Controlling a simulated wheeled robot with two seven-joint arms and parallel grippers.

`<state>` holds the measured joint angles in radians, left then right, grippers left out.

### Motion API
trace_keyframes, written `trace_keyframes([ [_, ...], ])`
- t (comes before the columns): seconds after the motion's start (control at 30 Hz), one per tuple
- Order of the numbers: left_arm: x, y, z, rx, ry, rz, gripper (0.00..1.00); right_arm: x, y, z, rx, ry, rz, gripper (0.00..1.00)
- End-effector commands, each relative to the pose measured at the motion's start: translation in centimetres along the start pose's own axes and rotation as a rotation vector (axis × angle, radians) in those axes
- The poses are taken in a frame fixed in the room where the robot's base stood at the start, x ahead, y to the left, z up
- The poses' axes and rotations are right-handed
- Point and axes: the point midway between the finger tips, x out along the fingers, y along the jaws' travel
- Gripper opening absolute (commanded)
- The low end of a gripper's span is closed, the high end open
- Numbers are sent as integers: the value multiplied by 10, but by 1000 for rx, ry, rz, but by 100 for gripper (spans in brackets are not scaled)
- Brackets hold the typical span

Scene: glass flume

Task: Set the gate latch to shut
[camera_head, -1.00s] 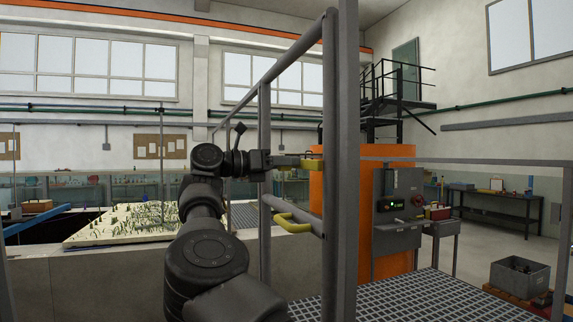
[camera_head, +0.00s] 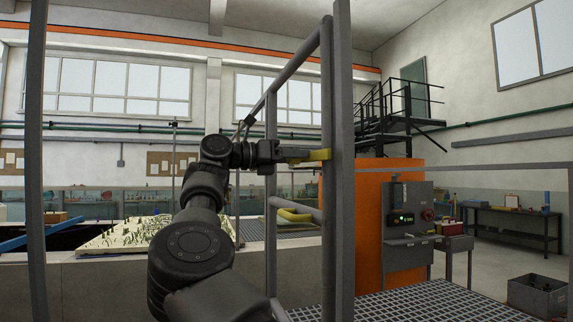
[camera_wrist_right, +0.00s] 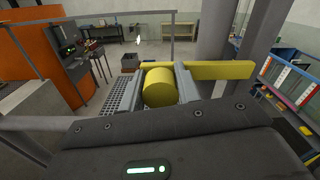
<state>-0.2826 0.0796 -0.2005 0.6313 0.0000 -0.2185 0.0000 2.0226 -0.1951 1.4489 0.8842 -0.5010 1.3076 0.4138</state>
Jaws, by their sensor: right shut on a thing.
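The gate (camera_head: 271,190) is a grey tubular frame in the middle of the head view, close beside a thick upright grey post (camera_head: 342,220). The yellow gate latch (camera_head: 320,155) sits near the post at the height of my right gripper (camera_head: 308,154). In the right wrist view its round yellow knob (camera_wrist_right: 160,88) is between my fingers, and a yellow bar (camera_wrist_right: 228,70) runs off to the right, roughly level. My right gripper is shut on the latch. My left gripper is out of view.
A grating floor (camera_head: 410,302) lies beyond the post. A grey crate (camera_head: 537,294) is at the lower right. Another upright post (camera_head: 37,160) is close at the left.

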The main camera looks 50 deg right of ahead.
Motion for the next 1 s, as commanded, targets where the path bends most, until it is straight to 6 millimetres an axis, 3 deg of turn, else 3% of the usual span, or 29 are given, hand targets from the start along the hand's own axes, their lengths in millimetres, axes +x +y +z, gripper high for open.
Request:
trace_keyframes([
  [0.13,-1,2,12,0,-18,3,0,0,0,-2,-2,8,-3,0],
  [0.17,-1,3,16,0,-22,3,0,0,0,-2,-2,8,-3,36],
  [0.3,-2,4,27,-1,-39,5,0,-1,1,-2,-2,7,-1,54],
  [0.67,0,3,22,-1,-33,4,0,-8,1,-2,-2,5,2,54],
  [1.0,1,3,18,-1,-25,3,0,-70,0,1,-1,1,3,54],
])
